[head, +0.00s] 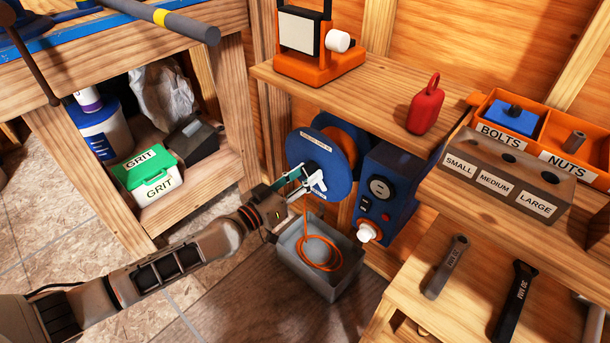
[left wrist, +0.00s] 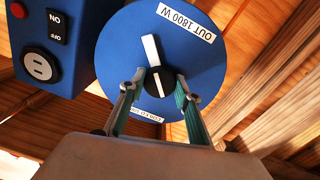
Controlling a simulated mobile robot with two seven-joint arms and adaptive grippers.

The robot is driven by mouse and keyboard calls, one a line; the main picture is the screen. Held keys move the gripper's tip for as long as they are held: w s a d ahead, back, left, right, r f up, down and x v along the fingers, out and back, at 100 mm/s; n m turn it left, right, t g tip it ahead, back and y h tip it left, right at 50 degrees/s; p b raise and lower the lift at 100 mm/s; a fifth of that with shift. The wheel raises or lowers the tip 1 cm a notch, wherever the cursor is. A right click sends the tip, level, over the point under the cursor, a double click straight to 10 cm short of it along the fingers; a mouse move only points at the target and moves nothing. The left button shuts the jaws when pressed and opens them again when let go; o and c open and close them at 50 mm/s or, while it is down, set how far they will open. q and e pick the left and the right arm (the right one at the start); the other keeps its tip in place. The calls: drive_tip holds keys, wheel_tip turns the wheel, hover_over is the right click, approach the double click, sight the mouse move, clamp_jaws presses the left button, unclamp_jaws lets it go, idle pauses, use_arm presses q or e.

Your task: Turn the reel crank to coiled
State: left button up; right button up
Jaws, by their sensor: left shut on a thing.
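The cord reel is a blue disc (head: 333,170) with an orange cord drum behind it, under the wooden shelf. In the left wrist view, its face (left wrist: 122,50) has an "OUT 1800 W" label (left wrist: 187,20) at the upper right and a partly hidden label, seemingly "COILED", at the lower left. The crank (left wrist: 151,50) at the disc's centre is a dark hub with a white bar pointing up in that view, left of the OUT label. My left gripper (head: 308,181) is shut on the crank, its fingertips on both sides of the hub. My right gripper is not in view.
A blue outlet box (head: 383,195) stands right of the reel. A grey bin (head: 345,285) with orange cord sits below my gripper. The shelf (head: 375,95) above holds an orange work lamp (head: 318,68) and a red weight-like object (head: 424,112). A green-lidded grit box (head: 150,174) is left.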

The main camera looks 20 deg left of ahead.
use_arm(q)
drive_tip(key=n, duration=1)
drive_tip(key=shift+d+n, duration=0.1)
drive_tip(key=shift+n, duration=0.2)
drive_tip(key=n, duration=0.3)
drive_tip(key=shift+n, duration=0.4)
drive_tip(key=n, duration=0.3)
drive_tip(key=shift+n, duration=0.4)
drive_tip(key=n, duration=0.3)
drive_tip(key=shift+r+n+b, duration=0.1)
drive_tip(key=shift+n+b, duration=0.2)
drive_tip(key=n, duration=0.6)
drive_tip(key=shift+n, duration=0.3)
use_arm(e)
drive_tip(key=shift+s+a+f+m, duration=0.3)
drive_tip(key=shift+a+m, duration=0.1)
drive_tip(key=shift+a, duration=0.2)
use_arm(q)
drive_tip(key=shift+r, duration=0.1)
